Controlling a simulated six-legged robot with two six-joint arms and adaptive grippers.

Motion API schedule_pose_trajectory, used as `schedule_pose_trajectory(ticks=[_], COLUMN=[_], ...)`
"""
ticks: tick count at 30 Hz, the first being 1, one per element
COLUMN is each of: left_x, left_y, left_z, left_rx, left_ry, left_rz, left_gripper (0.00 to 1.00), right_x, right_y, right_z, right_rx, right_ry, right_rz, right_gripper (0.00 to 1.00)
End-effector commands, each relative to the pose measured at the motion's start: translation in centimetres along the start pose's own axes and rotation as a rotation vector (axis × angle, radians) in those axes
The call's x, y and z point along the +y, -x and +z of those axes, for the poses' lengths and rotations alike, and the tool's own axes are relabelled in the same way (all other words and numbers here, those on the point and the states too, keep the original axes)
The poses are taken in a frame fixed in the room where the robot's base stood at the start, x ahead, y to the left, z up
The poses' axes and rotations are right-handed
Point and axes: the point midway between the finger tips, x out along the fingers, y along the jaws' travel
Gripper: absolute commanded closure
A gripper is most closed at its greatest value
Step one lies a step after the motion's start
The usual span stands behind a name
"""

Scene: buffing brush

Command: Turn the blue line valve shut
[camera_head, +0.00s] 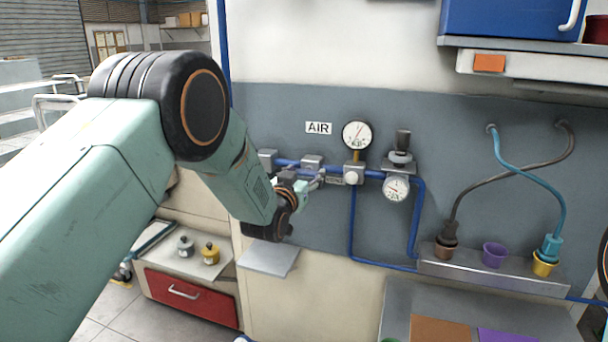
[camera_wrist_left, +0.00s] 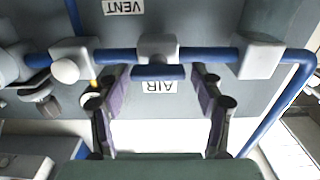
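The blue line (camera_head: 373,175) runs along the grey wall panel, with a grey valve body (camera_head: 312,161) on it below the AIR sign. In the left wrist view, the valve body (camera_wrist_left: 157,45) carries a blue lever (camera_wrist_left: 158,72) lying parallel to the pipe. My left gripper (camera_head: 314,182) is at the pipe just by this valve. In the wrist view its two fingers (camera_wrist_left: 163,78) stand open on either side of the lever, with gaps at both its ends. The head view hides most of the lever behind the gripper. My right gripper is not in view.
A round gauge (camera_head: 357,135) and a regulator (camera_head: 397,187) sit right of the valve. Hoses end in cups on a ledge (camera_head: 494,279) at right. A small shelf (camera_head: 269,258) is below my gripper. A red drawer (camera_head: 190,297) is at lower left.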

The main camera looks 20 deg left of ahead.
Motion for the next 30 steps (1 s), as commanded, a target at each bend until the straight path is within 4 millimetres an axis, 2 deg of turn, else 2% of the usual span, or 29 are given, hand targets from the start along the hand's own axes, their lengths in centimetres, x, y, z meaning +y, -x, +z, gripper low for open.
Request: schedule_pose_trajectory(ticks=[1,14,23,30], left_x=[0.0,0.1,0.0,0.1], left_y=[0.0,0.0,0.0,0.0], left_z=[0.0,-0.1,-0.1,-0.1], left_rx=[0.000,0.002,0.005,0.007], left_ry=[0.000,-0.001,-0.046,-0.200], left_rz=[0.000,0.001,-0.001,0.000], left_gripper=[0.41,0.77,0.77,0.77], right_x=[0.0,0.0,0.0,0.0], right_y=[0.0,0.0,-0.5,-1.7], right_z=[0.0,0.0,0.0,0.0], right_rx=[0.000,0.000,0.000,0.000], right_ry=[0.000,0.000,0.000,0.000], right_rz=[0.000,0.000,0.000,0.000], right_gripper=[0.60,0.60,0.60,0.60])
